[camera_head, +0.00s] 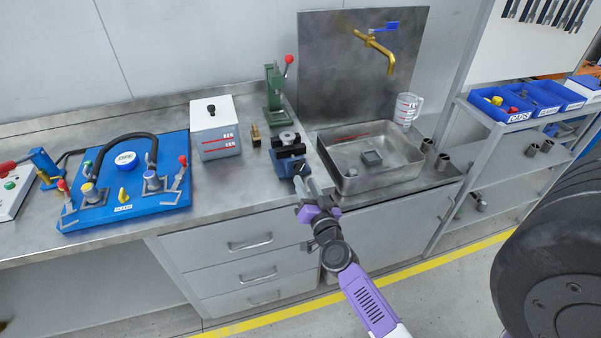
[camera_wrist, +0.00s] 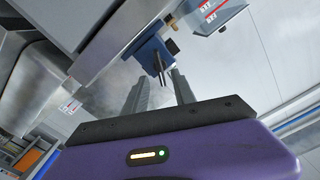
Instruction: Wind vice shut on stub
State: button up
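The blue vice (camera_head: 288,158) stands at the bench's front edge, left of the metal sink tray. A dark grey round stub (camera_head: 288,137) shows upright at the vice's top; I cannot tell whether the jaws touch it. The vice's dark handle side (camera_head: 299,171) faces my gripper (camera_head: 308,187), which is just in front of it. In the wrist view the vice (camera_wrist: 147,52) is beyond the fingertips, with its thin dark handle (camera_wrist: 161,66) between the lines of the fingers. My gripper (camera_wrist: 163,80) is open with a gap between its fingers. Contact with the handle cannot be told.
A metal tray (camera_head: 345,187) lies right of the vice under a brass tap (camera_head: 388,60). A white box (camera_head: 217,145), a small brass fitting (camera_head: 256,137) and a green press (camera_head: 275,95) stand close by. A blue test panel (camera_head: 125,208) is at left.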

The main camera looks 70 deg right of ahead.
aim_at(300, 171)
jog(key=shift+x, duration=2.8)
jog(key=shift+c, duration=0.4)
grip_shut()
